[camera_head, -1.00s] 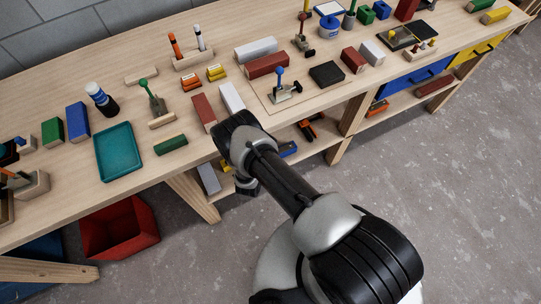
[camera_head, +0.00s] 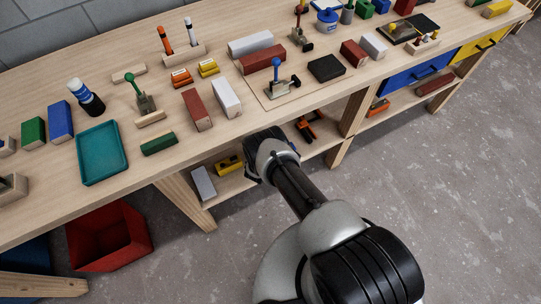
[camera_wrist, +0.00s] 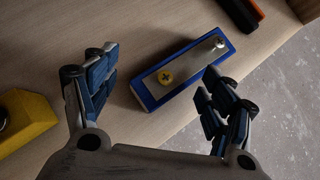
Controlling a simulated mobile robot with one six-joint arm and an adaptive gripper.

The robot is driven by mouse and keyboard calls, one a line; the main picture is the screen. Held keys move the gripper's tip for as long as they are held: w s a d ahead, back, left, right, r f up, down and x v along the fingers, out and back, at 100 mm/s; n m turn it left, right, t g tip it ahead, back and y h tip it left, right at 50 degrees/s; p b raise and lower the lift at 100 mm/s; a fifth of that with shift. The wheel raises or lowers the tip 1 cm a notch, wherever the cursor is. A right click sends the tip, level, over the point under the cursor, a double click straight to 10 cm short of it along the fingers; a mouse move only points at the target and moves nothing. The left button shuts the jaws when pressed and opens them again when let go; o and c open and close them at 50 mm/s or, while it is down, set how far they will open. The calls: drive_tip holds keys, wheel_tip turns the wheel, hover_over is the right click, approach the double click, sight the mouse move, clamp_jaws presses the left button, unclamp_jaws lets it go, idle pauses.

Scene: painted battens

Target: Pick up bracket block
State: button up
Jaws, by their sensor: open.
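In the wrist view, a blue block with a grey top plate (camera_wrist: 186,70) lies on a wooden board; it looks like the bracket block. A yellow cross-slotted screw sits near its left end and a pale screw near its right end. My gripper (camera_wrist: 160,68) is open, with one finger to the left of the block and the other by its lower right side. Nothing is held between the fingers. In the head view my gripper (camera_head: 262,148) is low at the bench's front edge, by the lower shelf, and mostly hides the block there.
A yellow block (camera_wrist: 22,118) lies left of the fingers, and an orange and black object (camera_wrist: 243,12) lies beyond the block. The lower shelf also holds a pale block (camera_head: 203,184). The bench top (camera_head: 235,130) overhangs the shelf; a bench leg (camera_head: 187,197) stands left.

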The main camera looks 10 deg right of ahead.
drive_tip(key=shift+c, duration=0.2)
drive_tip(key=c, duration=1.3)
